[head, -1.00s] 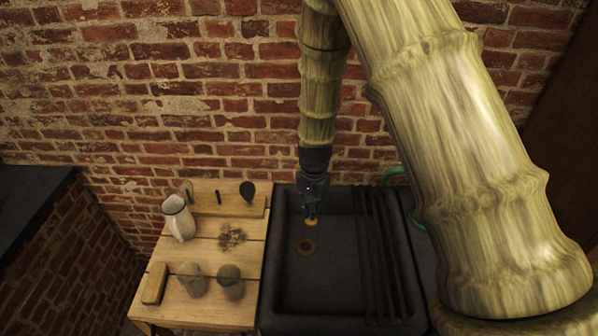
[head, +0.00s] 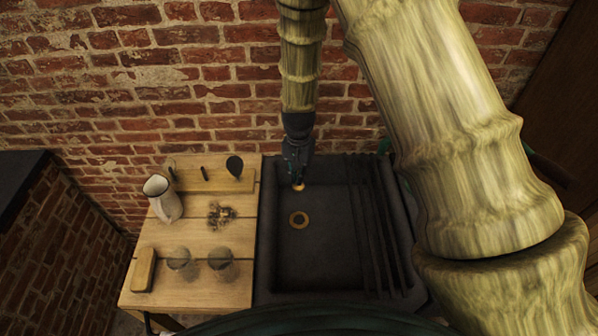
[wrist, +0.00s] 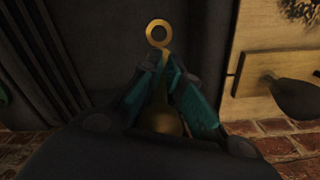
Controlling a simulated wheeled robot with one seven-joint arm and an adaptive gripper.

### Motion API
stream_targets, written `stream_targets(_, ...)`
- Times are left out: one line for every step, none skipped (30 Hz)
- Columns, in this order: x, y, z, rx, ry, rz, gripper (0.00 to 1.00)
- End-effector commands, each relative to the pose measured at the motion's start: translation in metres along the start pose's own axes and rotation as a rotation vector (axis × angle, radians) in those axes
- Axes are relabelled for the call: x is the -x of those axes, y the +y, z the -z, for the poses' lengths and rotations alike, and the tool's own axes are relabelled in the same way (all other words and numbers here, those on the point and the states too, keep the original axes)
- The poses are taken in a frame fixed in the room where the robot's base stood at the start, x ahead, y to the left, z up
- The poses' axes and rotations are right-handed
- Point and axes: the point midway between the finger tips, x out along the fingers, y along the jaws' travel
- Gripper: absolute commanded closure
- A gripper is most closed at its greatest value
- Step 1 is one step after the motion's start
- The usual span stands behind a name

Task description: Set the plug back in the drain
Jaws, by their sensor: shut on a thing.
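The drain (head: 299,220) is a brass ring with a dark hole in the floor of the dark sink (head: 318,275). It shows as a brass ring in the wrist view (wrist: 160,34), beyond the fingertips. My gripper (head: 298,182) points down over the back part of the sink, behind the drain in the head view. In the wrist view my gripper (wrist: 170,85) has its teal-padded fingers shut on the brass plug (wrist: 163,118). The plug (head: 299,188) shows as a small brass spot below the fingers in the head view. It is apart from the drain. Its underside is hidden.
A wooden side board (head: 200,275) left of the sink carries a white jug (head: 163,198), two glass jars (head: 221,262), a wooden block (head: 144,269) and small dark pieces (head: 221,214). Ridges run along the sink's right side. A brick wall stands behind.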

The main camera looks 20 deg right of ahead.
Motion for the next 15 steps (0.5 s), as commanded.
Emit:
stream_targets(-0.004, 0.0, 0.0, 0.0, 0.0, 0.001, 1.0)
stream_targets(-0.005, 0.0, 0.0, 0.0, 0.001, 0.001, 1.0)
stream_targets(-0.007, 0.0, 0.0, 0.0, 0.0, 0.001, 1.0)
stream_targets(-0.008, 0.0, 0.0, 0.0, 0.0, 0.001, 1.0)
stream_targets(-0.01, 0.0, 0.0, 0.0, 0.0, 0.001, 1.0)
stream_targets(-0.012, 0.0, 0.0, 0.0, 0.0, 0.001, 1.0)
stream_targets(-0.013, 0.0, 0.0, 0.0, 0.0, 0.001, 1.0)
stream_targets(-0.015, 0.0, 0.0, 0.0, 0.0, 0.0, 1.0)
stream_targets(-0.017, 0.0, 0.0, 0.0, 0.0, 0.0, 1.0)
stream_targets(-0.019, 0.0, 0.0, 0.001, 0.0, 0.0, 1.0)
stream_targets(-0.02, 0.0, 0.0, 0.001, 0.0, 0.0, 1.0)
stream_targets(-0.022, 0.0, 0.0, 0.001, 0.0, 0.0, 1.0)
stream_targets(-0.024, 0.0, 0.0, 0.001, 0.0, 0.0, 1.0)
stream_targets(-0.026, 0.0, 0.0, 0.0, 0.0, 0.0, 1.0)
stream_targets(-0.028, 0.0, 0.0, 0.0, 0.0, 0.0, 1.0)
